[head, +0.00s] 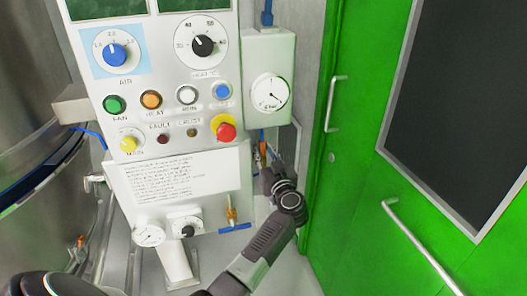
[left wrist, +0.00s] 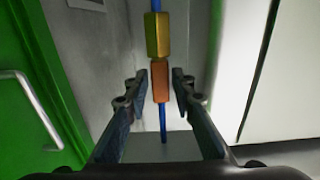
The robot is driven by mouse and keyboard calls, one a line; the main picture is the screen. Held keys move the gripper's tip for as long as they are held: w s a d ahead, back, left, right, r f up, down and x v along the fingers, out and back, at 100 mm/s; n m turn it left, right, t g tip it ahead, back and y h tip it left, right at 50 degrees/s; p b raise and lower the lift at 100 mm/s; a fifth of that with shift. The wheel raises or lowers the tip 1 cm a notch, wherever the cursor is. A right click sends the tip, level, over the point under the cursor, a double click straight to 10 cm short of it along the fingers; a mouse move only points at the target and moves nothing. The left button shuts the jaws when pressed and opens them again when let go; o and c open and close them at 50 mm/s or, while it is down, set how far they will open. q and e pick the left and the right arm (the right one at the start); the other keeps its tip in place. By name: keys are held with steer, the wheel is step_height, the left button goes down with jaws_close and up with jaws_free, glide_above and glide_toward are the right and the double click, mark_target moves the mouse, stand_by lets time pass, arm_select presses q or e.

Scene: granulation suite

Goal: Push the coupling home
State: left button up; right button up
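The coupling is on a vertical blue hose. In the left wrist view it has a brass hex body (left wrist: 157,35) above and an orange sleeve (left wrist: 160,82) below. The two look end to end; I cannot tell whether a small gap lies between them. My left gripper (left wrist: 158,88) is open, with one finger on each side of the orange sleeve and space showing on both sides. In the head view the left gripper (head: 272,172) is beside the control cabinet, below the gauge box, and it partly hides the coupling (head: 262,148). My right gripper is not in view.
The white control panel (head: 180,100) with knobs and buttons stands left of the gripper. The gauge box (head: 268,75) is above it. A green door (head: 350,190) with bar handles is close on the right. A blue-handled valve (head: 235,227) sits low by the cabinet.

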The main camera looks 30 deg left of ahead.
arm_select(q)
steer(key=v, duration=1.2)
